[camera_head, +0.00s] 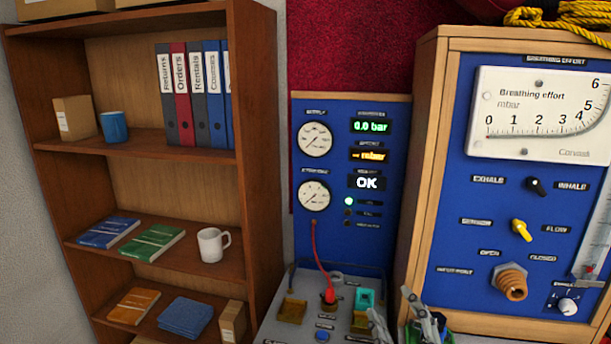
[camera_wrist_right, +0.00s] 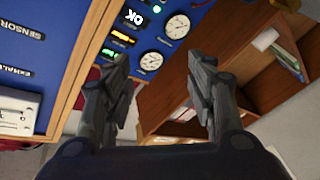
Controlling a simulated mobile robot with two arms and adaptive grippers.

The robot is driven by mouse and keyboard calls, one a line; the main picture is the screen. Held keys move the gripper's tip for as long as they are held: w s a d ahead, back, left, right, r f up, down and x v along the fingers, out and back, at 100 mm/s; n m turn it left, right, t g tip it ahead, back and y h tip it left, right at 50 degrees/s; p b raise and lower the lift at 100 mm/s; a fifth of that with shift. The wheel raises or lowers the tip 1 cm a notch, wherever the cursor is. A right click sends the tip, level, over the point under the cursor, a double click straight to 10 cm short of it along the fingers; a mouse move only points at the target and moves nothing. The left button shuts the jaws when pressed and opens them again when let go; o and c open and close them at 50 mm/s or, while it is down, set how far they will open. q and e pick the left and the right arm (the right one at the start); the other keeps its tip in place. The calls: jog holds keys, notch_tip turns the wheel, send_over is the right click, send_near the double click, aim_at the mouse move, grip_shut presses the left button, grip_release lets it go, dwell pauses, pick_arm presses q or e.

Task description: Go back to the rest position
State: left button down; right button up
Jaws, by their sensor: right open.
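My right gripper (camera_head: 402,322) shows at the bottom edge of the head view, in front of the blue gauge panel (camera_head: 347,240) and the right-hand cabinet. In the right wrist view its two dark fingers (camera_wrist_right: 160,95) stand wide apart with nothing between them. The gauge panel and the shelf lie beyond the fingers there. My left gripper is not in either view.
A grey bench unit (camera_head: 275,330) with a red plug (camera_head: 329,295) and a teal block (camera_head: 364,298) sits below the panel. The wooden breathing-effort cabinet (camera_head: 429,150) stands right. A brown bookshelf (camera_head: 258,120) with binders, books and a white mug (camera_head: 211,245) stands left.

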jog(key=s+d+f+m+g+h, duration=0.1)
jog(key=s+d+f+m+g, duration=0.1)
jog(key=f, duration=0.4)
jog(key=s+d+f+m+g+h, duration=0.2)
jog(key=s+f+g, duration=0.1)
jog(key=f, duration=0.3)
jog(key=s+f+m+g, duration=0.2)
jog(key=s+f+g, duration=0.3)
jog(key=s+f, duration=0.45)
jog(key=s+f+m+g, duration=0.2)
jog(key=s+f+g, duration=0.35)
jog(key=s, duration=0.65)
notch_tip(320, 180, down, 29)
jog(key=s+g+b, duration=0.1)
jog(key=b, duration=0.1)
jog(key=s+d+f+b, duration=0.1)
jog(key=s+f, duration=0.7)
jog(key=f, duration=0.1)
jog(key=s+d+f+g+b, duration=0.1)
jog(key=s+d+f, duration=0.1)
jog(key=s+f, duration=0.6)
jog(key=shift+s+d+f+n, duration=0.25)
jog(key=shift+s+f+n, duration=0.15)
jog(key=shift+f, duration=0.25)
